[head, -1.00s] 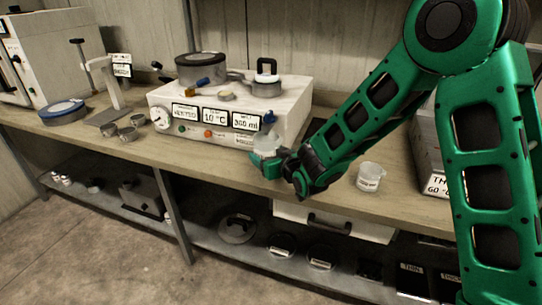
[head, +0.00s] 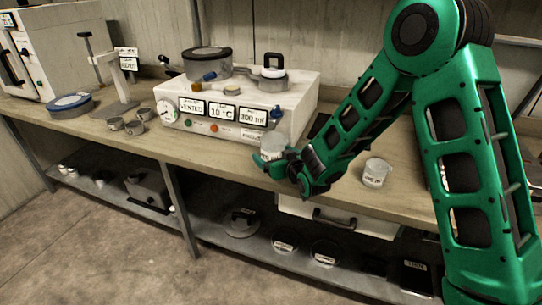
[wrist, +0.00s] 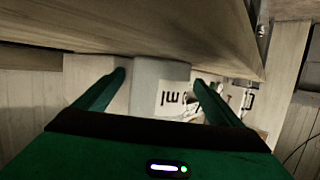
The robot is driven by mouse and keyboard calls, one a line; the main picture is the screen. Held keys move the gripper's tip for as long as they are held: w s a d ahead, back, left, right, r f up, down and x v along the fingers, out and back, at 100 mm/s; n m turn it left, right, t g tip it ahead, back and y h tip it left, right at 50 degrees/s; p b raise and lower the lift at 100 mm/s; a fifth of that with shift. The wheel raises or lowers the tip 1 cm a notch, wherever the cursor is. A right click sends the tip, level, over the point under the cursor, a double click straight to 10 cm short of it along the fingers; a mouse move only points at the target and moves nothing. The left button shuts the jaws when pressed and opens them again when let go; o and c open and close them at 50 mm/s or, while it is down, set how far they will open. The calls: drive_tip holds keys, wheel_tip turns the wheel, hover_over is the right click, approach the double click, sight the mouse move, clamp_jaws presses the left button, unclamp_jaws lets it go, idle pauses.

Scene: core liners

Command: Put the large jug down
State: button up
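The large jug (head: 273,146) is a pale, translucent vessel in front of the white machine in the head view. In the wrist view the jug (wrist: 160,82) is a grey-white shape between my two fingers. My gripper (head: 268,163) is at the bench's front edge, with its fingers closed about the jug's sides. I cannot tell whether the jug's base touches the bench (head: 225,153).
A smaller labelled beaker (head: 376,172) stands on the bench to the right of my gripper. The white machine (head: 240,110) with labels stands close behind the jug. Small metal cups (head: 134,127) stand to the left. Bare bench lies between the gripper and the beaker.

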drive_tip(key=shift+r, duration=0.15)
drive_tip(key=v, duration=1.2)
drive_tip(key=shift+w, duration=0.1)
